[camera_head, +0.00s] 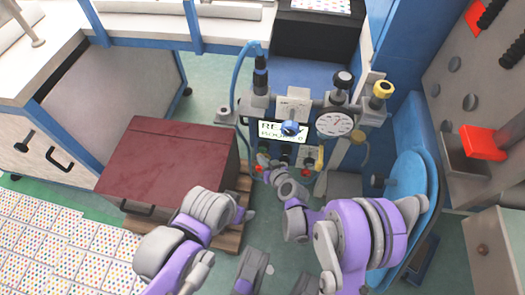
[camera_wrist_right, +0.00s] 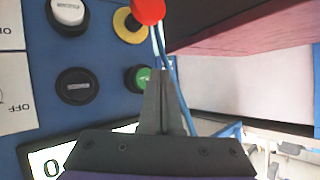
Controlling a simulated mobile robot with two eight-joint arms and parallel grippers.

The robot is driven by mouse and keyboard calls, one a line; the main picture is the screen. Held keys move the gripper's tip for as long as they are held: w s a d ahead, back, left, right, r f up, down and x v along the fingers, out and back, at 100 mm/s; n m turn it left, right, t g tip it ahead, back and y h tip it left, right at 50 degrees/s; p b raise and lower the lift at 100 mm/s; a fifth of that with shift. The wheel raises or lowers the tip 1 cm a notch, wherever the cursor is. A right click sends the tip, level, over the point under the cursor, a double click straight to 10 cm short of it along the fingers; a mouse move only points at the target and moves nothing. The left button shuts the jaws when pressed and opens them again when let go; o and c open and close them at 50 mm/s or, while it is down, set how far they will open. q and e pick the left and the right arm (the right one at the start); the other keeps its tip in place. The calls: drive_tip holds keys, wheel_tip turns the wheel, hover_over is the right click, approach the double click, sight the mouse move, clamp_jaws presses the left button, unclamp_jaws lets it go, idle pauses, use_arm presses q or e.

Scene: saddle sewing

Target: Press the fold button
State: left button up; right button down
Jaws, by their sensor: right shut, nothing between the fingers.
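A control panel (camera_wrist_right: 108,55) with a blue face fills the left of the right wrist view. I cannot read which one is the fold button. My right gripper (camera_wrist_right: 164,74) is shut and empty, its tips beside the green button; I cannot tell whether they touch it. In the head view the right gripper (camera_head: 265,162) is at the panel below the display (camera_head: 270,130). My left arm is low in the head view; its fingers are unclear.
A dark red box (camera_head: 165,165) stands on a wooden pallet (camera_head: 228,238) left of the panel. A round gauge (camera_head: 334,124) and a blue hose (camera_head: 236,85) are around the display. A blue chair-like shape (camera_head: 410,190) stands to the right.

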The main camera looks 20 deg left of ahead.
drive_tip(key=shift+w, duration=0.1)
drive_tip(key=shift+w+a, duration=0.1)
drive_tip(key=shift+w, duration=0.2)
